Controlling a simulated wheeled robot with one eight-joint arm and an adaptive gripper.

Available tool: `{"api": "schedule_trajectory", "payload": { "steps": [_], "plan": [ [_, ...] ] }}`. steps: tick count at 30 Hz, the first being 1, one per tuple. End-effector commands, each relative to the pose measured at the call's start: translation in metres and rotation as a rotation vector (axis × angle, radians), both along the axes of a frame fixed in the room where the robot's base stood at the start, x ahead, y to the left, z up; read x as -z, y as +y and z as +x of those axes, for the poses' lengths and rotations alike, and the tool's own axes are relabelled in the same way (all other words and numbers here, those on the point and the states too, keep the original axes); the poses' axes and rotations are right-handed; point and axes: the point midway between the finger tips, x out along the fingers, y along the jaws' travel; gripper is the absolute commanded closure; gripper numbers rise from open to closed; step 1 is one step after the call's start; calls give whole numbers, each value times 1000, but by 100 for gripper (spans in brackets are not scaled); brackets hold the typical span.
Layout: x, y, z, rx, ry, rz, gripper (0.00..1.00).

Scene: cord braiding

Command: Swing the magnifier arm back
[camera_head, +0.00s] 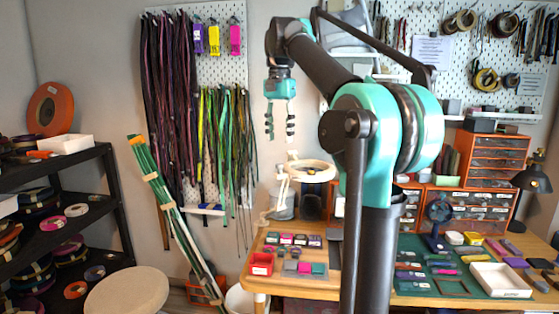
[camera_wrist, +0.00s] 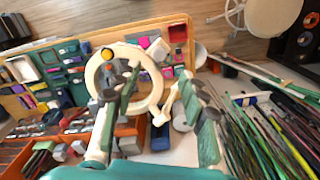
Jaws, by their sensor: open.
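The magnifier is a cream ring (camera_head: 312,164) on a jointed cream arm (camera_head: 281,190), above the left back part of the wooden workbench. My gripper (camera_head: 280,138) hangs fingers-down above and slightly left of the ring, open and empty. A thinner cream jointed piece (camera_wrist: 168,104) lies between the fingers of my gripper (camera_wrist: 165,78). I see no contact with the magnifier; the left finger hides part of its ring.
The workbench (camera_head: 258,283) carries small coloured boxes and a red bin (camera_head: 261,264). Orange drawer cabinets (camera_head: 490,160) stand at its back right. Hanging cords (camera_head: 170,110) cover the pegboard at left. A round stool (camera_head: 128,291) and a black shelf (camera_head: 88,165) stand at left.

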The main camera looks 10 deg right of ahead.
Motion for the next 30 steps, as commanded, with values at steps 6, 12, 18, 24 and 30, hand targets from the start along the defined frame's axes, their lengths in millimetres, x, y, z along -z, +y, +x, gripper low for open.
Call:
{"api": "schedule_trajectory", "payload": {
  "steps": [6, 12, 18, 24, 30],
  "plan": [
    [41, 0, 0, 0, 0, 0, 57],
    [70, 0, 0, 0, 0, 0, 57],
    [83, 0, 0, 0, 0, 0, 57],
    [84, 0, 0, 0, 0, 0, 57],
    [84, 0, 0, 0, 0, 0, 71]
  ]
}}
